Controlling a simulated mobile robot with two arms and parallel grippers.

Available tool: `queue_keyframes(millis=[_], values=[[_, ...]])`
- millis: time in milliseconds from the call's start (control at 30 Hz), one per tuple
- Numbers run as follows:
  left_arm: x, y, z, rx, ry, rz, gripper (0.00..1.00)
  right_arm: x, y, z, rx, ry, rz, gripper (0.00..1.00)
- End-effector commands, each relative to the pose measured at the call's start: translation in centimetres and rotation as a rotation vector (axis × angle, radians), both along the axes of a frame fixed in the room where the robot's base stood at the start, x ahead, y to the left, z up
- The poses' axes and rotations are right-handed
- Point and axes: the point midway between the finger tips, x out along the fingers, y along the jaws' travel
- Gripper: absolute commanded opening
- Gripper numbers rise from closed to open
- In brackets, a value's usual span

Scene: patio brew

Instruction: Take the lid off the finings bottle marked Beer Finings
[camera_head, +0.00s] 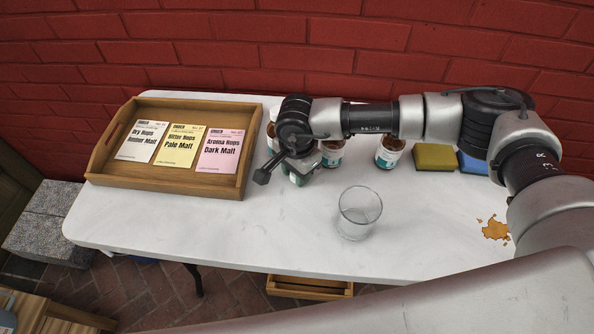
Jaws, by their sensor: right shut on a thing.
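Several small brown bottles with white and green labels stand along the back of the white table. One bottle (332,153) stands just right of my right gripper (292,170), and another bottle (390,152) is further right. A third brown bottle (272,140) is partly hidden behind my wrist. The label print is too small to tell which bottle is marked Beer Finings. My left gripper is not in view.
A wooden tray (103,154) with three malt and hops cards lies left of the bottles. An empty clear glass (360,212) stands in front. A yellow sponge (434,157) and a blue sponge (472,163) lie right, and a brown spill (495,229) nearer. The table's front left is clear.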

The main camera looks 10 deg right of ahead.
Motion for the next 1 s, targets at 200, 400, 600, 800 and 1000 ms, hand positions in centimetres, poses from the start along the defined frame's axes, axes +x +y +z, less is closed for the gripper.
queue_keyframes(millis=[200,400,600,800,1000], values=[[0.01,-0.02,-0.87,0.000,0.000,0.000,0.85,-0.24,-0.10,-1.27,-0.003,0.006,-0.001,0.04],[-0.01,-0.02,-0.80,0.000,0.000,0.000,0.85,-0.34,-0.14,-1.37,-0.005,0.010,-0.002,0.49],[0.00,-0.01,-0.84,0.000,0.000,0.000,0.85,-0.41,-0.17,-1.41,-0.007,0.012,-0.002,0.58],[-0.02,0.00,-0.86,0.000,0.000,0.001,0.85,-0.44,-0.19,-1.42,-0.007,0.014,-0.001,0.58],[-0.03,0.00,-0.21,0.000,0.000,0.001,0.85,-0.46,-0.20,-0.81,-0.008,0.015,-0.001,0.58]])
